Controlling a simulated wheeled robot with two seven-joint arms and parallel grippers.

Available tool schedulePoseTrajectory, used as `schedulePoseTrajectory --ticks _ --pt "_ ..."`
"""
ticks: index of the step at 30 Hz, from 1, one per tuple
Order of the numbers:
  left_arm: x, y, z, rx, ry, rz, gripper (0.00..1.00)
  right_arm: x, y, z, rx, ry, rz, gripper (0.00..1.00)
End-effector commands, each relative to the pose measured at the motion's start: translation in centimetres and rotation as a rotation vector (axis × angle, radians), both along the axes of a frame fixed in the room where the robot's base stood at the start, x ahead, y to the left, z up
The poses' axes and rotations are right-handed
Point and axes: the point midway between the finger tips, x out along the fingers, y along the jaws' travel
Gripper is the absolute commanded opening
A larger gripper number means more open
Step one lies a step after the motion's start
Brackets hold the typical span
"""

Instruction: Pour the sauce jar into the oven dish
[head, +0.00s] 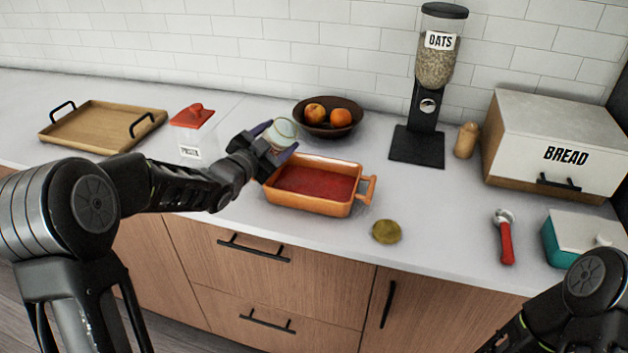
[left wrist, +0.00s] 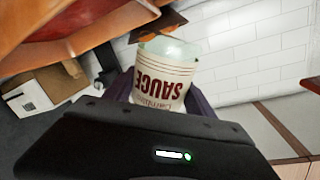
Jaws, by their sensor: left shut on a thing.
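The sauce jar (head: 283,131) is held by my left gripper (head: 274,140), which is shut on it. The jar is up near the back left corner of the orange oven dish (head: 310,208). In the left wrist view the sauce jar (left wrist: 163,80) shows its SAUCE label upside down, and its clear end looks empty. The oven dish holds a flat layer of red sauce (head: 315,182). Part of the oven dish (left wrist: 50,30) also shows in the left wrist view. My right gripper is out of view; only part of that arm shows at the bottom right.
A round gold lid (head: 386,231) lies right of the dish. A fruit bowl (head: 328,126) and an oats dispenser (head: 420,145) stand behind. A wooden tray (head: 90,143) is at the left. A red-handled tool (head: 505,240) and a bread box (head: 545,130) are at the right.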

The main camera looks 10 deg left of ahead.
Motion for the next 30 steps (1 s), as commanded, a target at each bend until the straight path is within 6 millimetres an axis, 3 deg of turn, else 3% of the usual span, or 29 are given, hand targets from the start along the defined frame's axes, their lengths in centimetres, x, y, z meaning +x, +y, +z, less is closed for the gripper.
schedulePoseTrajectory --ticks 15,30 --pt "0.2 3.1 -0.6 -0.508 0.033 0.001 0.00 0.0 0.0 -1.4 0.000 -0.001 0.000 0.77" --pt "0.2 3.3 -0.5 -0.580 0.037 0.000 0.00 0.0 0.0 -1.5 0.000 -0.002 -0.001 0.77"
